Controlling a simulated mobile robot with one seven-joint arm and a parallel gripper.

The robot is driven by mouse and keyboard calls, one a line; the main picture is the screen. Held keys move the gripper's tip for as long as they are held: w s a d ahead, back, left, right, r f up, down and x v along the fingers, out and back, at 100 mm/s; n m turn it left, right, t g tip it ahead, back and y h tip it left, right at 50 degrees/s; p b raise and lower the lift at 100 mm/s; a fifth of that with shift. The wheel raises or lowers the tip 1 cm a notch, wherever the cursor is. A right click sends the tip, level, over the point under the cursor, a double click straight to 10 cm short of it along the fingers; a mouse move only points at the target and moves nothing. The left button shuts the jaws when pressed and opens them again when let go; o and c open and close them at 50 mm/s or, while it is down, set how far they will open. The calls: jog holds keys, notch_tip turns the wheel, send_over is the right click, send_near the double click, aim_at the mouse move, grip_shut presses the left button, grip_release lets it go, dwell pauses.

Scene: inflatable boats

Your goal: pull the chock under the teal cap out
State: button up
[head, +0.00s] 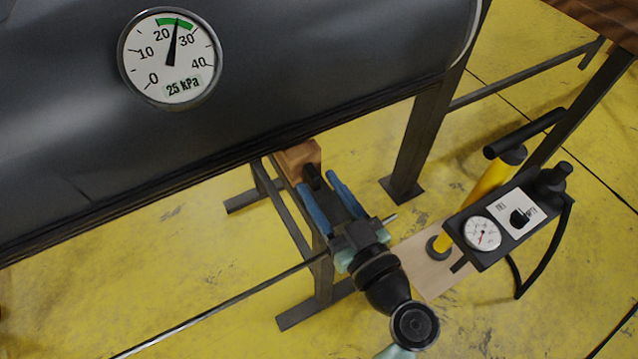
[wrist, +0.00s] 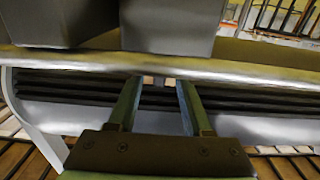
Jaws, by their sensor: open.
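A brown wooden chock (head: 298,158) sits under the lower edge of the dark grey tube, on the dark metal stand. A short black grip (head: 312,178) sticks out from its near side. My gripper (head: 318,182) is open, its two blue fingers pointing at the chock, with the black grip between or just beyond the tips. In the wrist view my gripper (wrist: 160,84) shows its fingers apart below a pale rail, with a small pale-brown patch between the tips. Contact cannot be told. I cannot make out a teal cap in either view.
The grey tube (head: 250,60) with a round gauge (head: 169,58) overhangs my gripper; the needle is in the green band. A stand leg (head: 415,140) is to the right. A yellow pump (head: 490,185) with a small gauge stands further right. Yellow floor (head: 130,290) is open at lower left.

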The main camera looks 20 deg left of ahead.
jog(key=shift+w+a, duration=0.45)
jog(key=shift+a, duration=0.05)
grip_shut()
dwell(1.2)
